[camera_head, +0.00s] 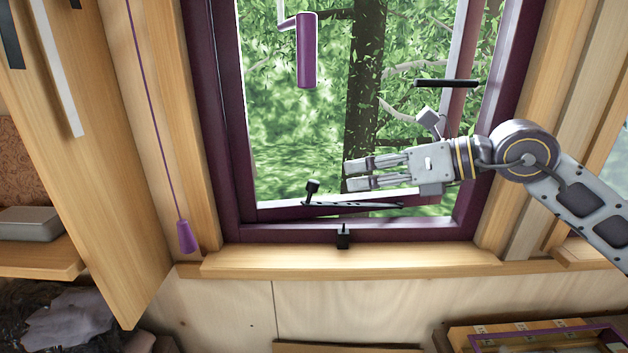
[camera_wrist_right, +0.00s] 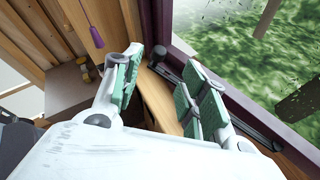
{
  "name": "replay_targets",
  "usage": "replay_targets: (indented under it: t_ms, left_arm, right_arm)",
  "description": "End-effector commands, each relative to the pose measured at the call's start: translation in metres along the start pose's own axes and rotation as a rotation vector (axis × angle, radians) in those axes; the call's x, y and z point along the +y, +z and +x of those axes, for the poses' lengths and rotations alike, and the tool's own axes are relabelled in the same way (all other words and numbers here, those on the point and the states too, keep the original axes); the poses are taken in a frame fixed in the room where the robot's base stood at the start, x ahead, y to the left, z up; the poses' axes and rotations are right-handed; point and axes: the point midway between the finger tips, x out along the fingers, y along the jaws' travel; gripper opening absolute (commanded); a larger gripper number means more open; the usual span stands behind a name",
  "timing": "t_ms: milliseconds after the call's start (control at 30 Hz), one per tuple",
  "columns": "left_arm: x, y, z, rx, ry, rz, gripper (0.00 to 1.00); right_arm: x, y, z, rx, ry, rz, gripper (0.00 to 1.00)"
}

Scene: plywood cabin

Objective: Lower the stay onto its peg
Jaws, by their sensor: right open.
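The stay (camera_head: 355,205) is a dark bar along the bottom rail of the window sash, with a short black knob (camera_head: 313,187) standing up at its left end. The peg (camera_head: 343,238) is a small black upright piece on the lower window frame, below and apart from the stay. My right gripper (camera_head: 347,175) points left, its open fingers just above the stay and right of the knob. In the wrist view, my right gripper (camera_wrist_right: 163,60) has green pads spread apart with nothing held; the dark stay (camera_wrist_right: 252,130) runs behind the right finger. My left gripper is out of view.
The purple window frame (camera_head: 215,120) surrounds the sash. A purple cylinder (camera_head: 307,50) hangs on a bent rod above. A black handle (camera_head: 445,83) is at upper right. A purple cord pull (camera_head: 187,237) hangs at left. The wooden sill (camera_head: 350,262) is clear.

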Motion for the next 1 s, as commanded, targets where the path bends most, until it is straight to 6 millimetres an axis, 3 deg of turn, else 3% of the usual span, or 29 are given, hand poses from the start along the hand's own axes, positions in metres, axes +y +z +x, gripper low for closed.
replay_targets:
  t_ms: [200, 1000]
  left_arm:
    - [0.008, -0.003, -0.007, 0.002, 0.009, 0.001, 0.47]
    - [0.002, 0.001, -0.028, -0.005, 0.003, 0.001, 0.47]
  right_arm:
    - [0.001, 0.002, 0.022, -0.001, 0.002, 0.0, 0.43]
    - [0.0, 0.001, 0.102, 0.0, 0.001, 0.001, 0.43]
